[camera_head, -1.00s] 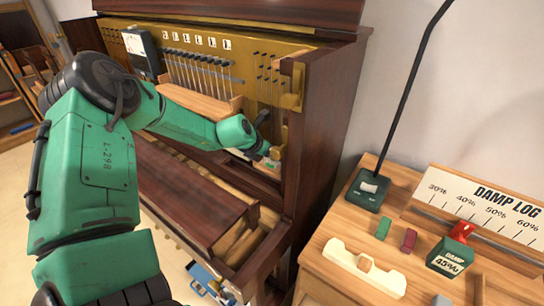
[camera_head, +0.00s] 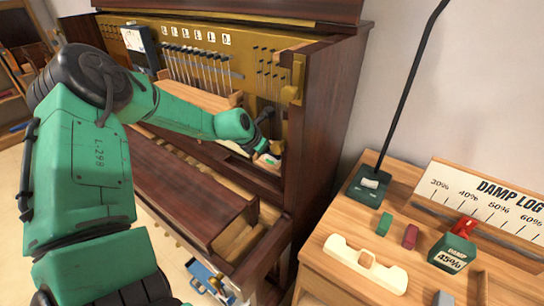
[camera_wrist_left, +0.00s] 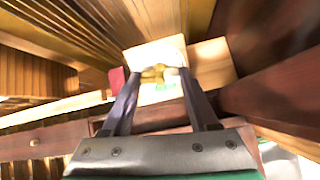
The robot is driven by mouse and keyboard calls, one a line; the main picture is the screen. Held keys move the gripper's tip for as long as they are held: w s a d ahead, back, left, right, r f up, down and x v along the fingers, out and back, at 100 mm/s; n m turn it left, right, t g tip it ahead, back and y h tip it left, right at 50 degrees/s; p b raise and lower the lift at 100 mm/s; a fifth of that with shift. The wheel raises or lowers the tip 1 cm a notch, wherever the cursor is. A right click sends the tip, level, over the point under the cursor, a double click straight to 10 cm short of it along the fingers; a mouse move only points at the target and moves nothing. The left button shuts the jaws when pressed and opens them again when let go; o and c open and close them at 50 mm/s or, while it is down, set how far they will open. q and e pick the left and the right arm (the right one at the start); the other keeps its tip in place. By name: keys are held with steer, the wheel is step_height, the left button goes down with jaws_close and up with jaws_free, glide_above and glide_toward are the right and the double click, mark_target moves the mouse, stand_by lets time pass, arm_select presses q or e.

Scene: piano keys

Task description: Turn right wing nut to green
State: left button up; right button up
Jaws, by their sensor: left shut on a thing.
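The brass wing nut (camera_wrist_left: 153,72) sits over a pale block or plate (camera_wrist_left: 150,52) inside the piano, in the left wrist view. A green mark (camera_wrist_left: 166,87) shows just below it on the pale surface, and a red patch (camera_wrist_left: 117,77) lies to its left. My left gripper (camera_wrist_left: 159,75) is shut on the wing nut, one finger on each side. In the head view my left gripper (camera_head: 267,148) reaches into the right end of the open piano, where the nut is too small to make out. My right gripper is in neither view.
The piano's dark right side wall (camera_head: 322,120) stands close to the right of my left gripper. A wooden side table (camera_head: 318,262) holds a damp log board (camera_head: 490,205), a green damp meter (camera_head: 450,252) and small blocks. The piano's wooden fallboard (camera_head: 185,185) lies below my forearm.

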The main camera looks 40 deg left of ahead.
arm_select(q)
steer(key=shift+f+m, duration=0.1)
steer(key=shift+m, duration=0.2)
steer(key=shift+m+b, duration=0.55)
steer(key=shift+m, duration=0.05)
steer(key=shift+f+m+b, duration=0.1)
steer(key=shift+m+b, duration=0.55)
steer(key=shift+m, duration=0.65)
steer(key=shift+r, duration=0.25)
